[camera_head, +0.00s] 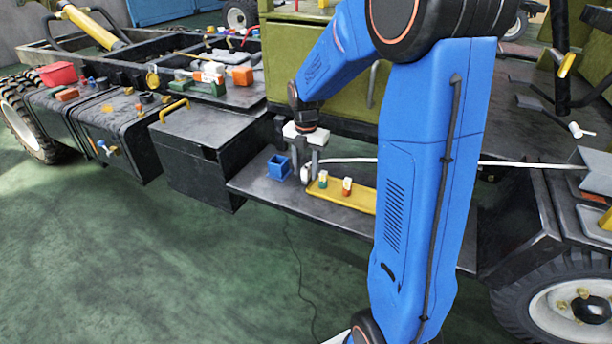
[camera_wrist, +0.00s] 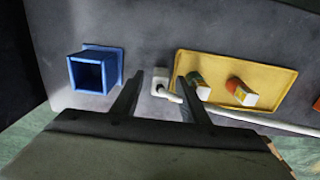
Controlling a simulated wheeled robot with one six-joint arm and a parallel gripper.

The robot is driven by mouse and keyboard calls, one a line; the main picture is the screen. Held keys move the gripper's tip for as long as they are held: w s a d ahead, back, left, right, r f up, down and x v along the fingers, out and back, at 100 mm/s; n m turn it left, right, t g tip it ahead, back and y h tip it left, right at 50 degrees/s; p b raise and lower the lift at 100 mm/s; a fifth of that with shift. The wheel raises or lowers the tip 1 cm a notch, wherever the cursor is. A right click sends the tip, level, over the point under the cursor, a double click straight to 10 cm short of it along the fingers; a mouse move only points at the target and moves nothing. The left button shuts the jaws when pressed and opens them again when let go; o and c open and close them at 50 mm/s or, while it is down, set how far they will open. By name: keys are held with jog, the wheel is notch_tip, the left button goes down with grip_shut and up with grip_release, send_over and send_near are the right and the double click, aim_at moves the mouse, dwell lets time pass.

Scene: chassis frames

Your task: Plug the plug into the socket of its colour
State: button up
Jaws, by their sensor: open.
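My gripper (camera_head: 309,160) is open and points down over the shelf; it also shows in the wrist view (camera_wrist: 156,82). A small white plug-like piece (camera_wrist: 160,87) with a white cable (camera_wrist: 262,124) lies between and beyond my fingertips, not gripped. In the head view this piece (camera_head: 306,173) is partly hidden by my fingers. A yellow plate (camera_head: 325,194) lies to the right, with a green-and-white block (camera_head: 323,180) and an orange-and-white block (camera_head: 347,187) on it, probably the sockets. The right finger overlaps the green-and-white block (camera_wrist: 203,88) in the wrist view.
An open blue box (camera_head: 279,168) stands just left of my gripper. The white cable (camera_head: 450,162) runs right and passes behind my arm. A dark cabinet (camera_head: 195,170) bounds the shelf at left. The shelf's front strip (camera_head: 265,190) is bare.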

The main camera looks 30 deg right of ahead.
grip_shut()
